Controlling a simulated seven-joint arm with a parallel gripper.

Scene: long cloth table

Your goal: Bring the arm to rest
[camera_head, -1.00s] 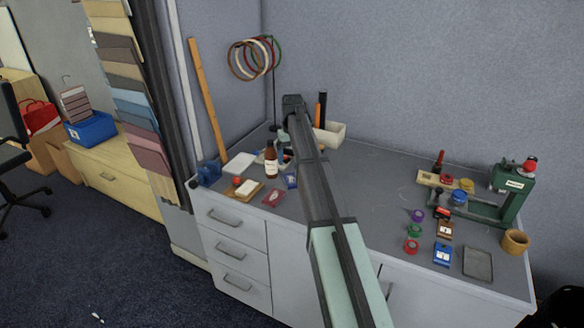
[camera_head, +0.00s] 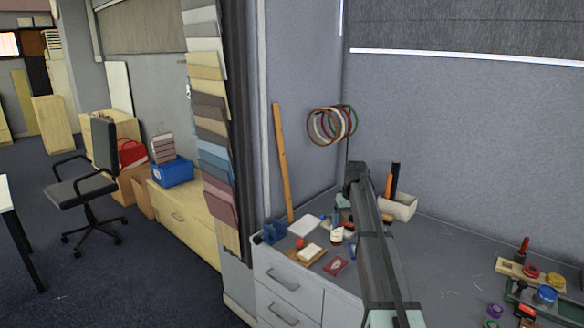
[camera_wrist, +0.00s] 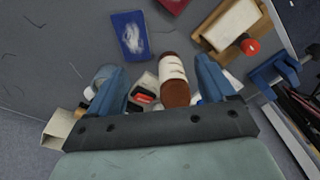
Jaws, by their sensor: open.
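My arm (camera_head: 375,240) reaches forward over the worktop, bent, with my gripper (camera_wrist: 160,80) low at its far end. In the wrist view its two blue fingers stand apart, so it is open. A brown bottle with a white label (camera_wrist: 174,72) shows in the gap between the fingers in that view; I cannot tell whether it lies between them or beyond their tips. The bottle also shows in the head view (camera_head: 336,237), on the worktop by the hand. The fingertips are hard to make out in the head view.
Near the gripper are a wooden board with a pale block (camera_head: 309,252), a red booklet (camera_head: 335,266), a white box (camera_head: 400,208) and a blue clamp (camera_head: 273,231). A wooden rack (camera_head: 515,268) is at the right. The worktop (camera_head: 445,265) between is clear.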

